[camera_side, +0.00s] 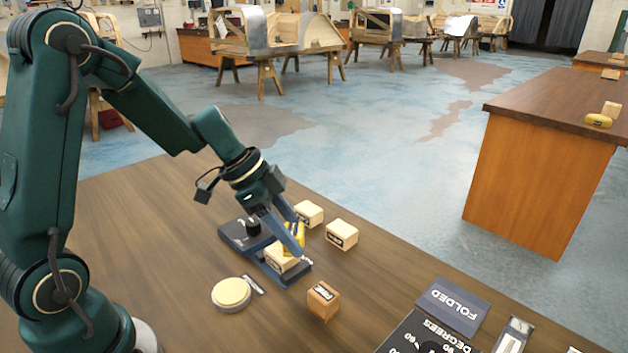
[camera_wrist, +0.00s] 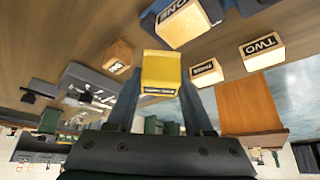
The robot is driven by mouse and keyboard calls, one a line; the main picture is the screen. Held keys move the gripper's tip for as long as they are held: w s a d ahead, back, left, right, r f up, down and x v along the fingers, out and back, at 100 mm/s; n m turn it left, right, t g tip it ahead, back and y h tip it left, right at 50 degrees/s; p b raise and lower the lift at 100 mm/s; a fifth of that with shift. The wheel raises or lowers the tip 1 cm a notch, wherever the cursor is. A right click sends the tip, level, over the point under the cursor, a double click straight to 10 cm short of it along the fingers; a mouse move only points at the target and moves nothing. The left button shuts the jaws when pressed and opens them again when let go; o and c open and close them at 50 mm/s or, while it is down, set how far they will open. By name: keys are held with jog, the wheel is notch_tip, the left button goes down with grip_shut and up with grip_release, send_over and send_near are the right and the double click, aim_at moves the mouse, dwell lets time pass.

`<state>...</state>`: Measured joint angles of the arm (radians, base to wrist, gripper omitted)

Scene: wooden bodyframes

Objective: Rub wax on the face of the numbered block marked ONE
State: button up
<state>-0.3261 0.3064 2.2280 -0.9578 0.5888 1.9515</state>
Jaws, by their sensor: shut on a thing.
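The block marked ONE (camera_wrist: 182,22) is pale wood with a dark label. It appears to sit in a dark blue holder (camera_side: 296,276), where a pale block (camera_side: 280,259) shows in the side view, partly covered by my fingers. My gripper (camera_side: 295,248) is shut on a yellow block-shaped piece (camera_wrist: 161,72), which also shows between the fingers in the side view (camera_side: 292,239). The yellow piece is close to the block in the holder; I cannot tell whether they touch. A round tin with a pale yellow top (camera_side: 231,293) stands to the left, apart from my gripper.
The block marked TWO (camera_wrist: 262,52) and another pale block (camera_wrist: 206,72) stand beyond the holder. A browner block (camera_side: 323,300) stands in front of it. A dark FOLDED panel (camera_side: 453,305) lies at the lower right.

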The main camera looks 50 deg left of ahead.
jog(key=shift+r, duration=2.7)
